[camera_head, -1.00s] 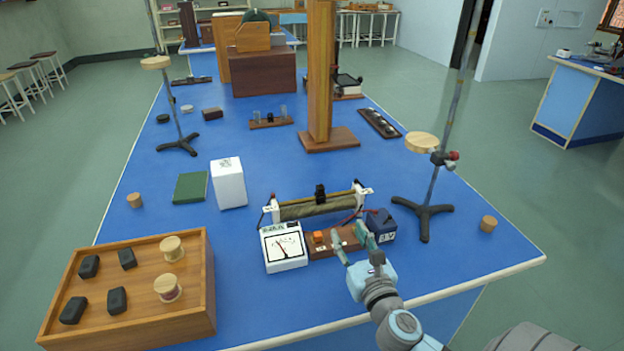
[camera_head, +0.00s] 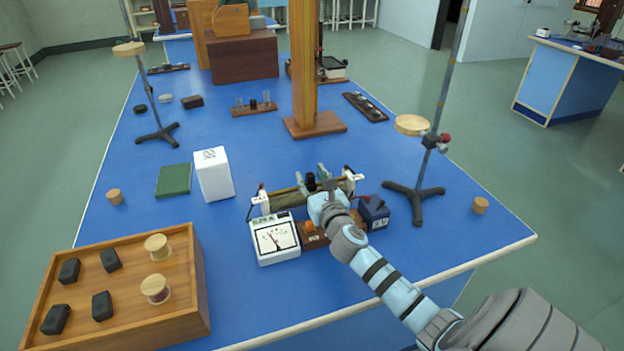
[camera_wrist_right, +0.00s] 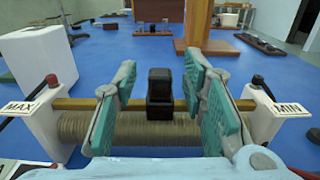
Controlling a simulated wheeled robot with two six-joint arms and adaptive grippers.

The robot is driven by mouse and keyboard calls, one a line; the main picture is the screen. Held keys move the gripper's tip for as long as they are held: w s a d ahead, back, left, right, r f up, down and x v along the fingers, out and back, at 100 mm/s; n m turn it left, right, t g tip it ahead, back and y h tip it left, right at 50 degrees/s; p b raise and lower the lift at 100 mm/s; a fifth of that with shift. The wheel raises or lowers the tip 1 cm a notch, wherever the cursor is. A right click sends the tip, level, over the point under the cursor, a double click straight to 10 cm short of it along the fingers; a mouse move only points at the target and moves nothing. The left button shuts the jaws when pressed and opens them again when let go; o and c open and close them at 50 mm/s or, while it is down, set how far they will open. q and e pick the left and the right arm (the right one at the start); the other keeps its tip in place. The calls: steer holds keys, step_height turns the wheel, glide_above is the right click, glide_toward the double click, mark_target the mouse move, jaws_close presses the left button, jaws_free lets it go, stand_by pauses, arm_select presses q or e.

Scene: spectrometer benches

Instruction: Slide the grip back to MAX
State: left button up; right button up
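The rheostat (camera_head: 290,199) lies across the bench with white end blocks. In the right wrist view its coil (camera_wrist_right: 75,127) runs under a brass bar, with a MAX label (camera_wrist_right: 22,107) at the left end and a MIN label (camera_wrist_right: 288,109) at the right end. The black grip (camera_wrist_right: 160,95) sits on the bar around mid-length; it also shows in the head view (camera_head: 311,182). My right gripper (camera_head: 311,176) is open, its teal fingers on either side of the grip, with visible gaps between. My left gripper is not in view.
A white meter (camera_head: 274,240) stands in front of the rheostat, left of a dark battery box (camera_head: 374,212). A white box (camera_head: 213,174) is to the left, a clamp stand (camera_head: 415,188) to the right. A wooden tray (camera_head: 122,311) fills the front left.

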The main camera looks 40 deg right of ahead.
jaws_close()
steer(key=shift+w+a+p, duration=0.35)
steer(key=shift+a+p, duration=0.05)
steer(key=shift+a, duration=0.45)
steer(key=shift+w+a+p, duration=0.3)
steer(key=shift+a+p, duration=0.05)
steer(key=shift+a, duration=0.5)
steer(key=shift+d, duration=0.1)
jaws_free()
steer(key=shift+s+d, duration=0.1)
steer(key=shift+s, duration=0.05)
